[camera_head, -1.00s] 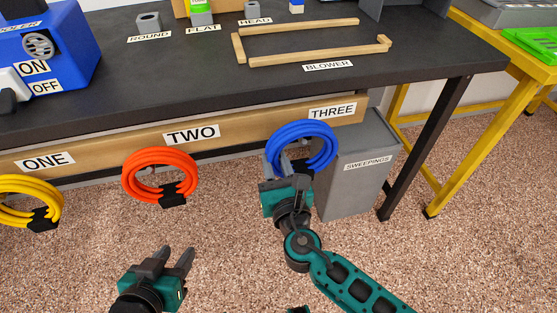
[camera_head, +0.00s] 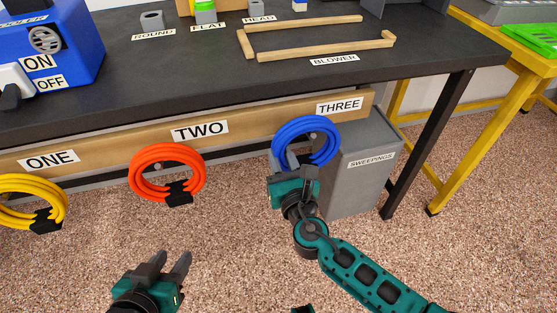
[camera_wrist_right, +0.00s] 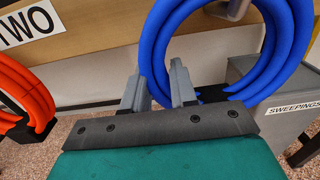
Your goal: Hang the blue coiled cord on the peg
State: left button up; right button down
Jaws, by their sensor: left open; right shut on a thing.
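The blue coiled cord (camera_head: 331,150) is a ring of several loops in front of the wooden rail, just below the label THREE. My right gripper (camera_head: 292,161) is shut on its lower left side. In the right wrist view the blue cord (camera_wrist_right: 277,75) passes between the fingers of my right gripper (camera_wrist_right: 158,82). A grey peg (camera_wrist_right: 236,9) shows inside the ring there; I cannot tell whether the cord rests on it. A black clip is partly hidden behind the right finger. My left gripper (camera_head: 168,266) is open and empty, low over the floor.
An orange coil (camera_head: 135,178) hangs under TWO and a yellow coil (camera_head: 60,203) under ONE. The grey SWEEPINGS bin (camera_head: 358,185) stands behind and right of the blue cord, near the dark bench (camera_head: 430,75) leg. The floor in front is clear.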

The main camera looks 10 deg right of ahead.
jog(key=shift+r, duration=0.1)
dwell(0.3)
jog(key=c, duration=0.8)
grip_release()
jog(key=shift+s+d, duration=0.1)
jog(key=shift+s, duration=2.15)
jog(key=s, duration=0.6)
jog(key=shift+s, duration=0.25)
jog(key=shift+d, duration=0.1)
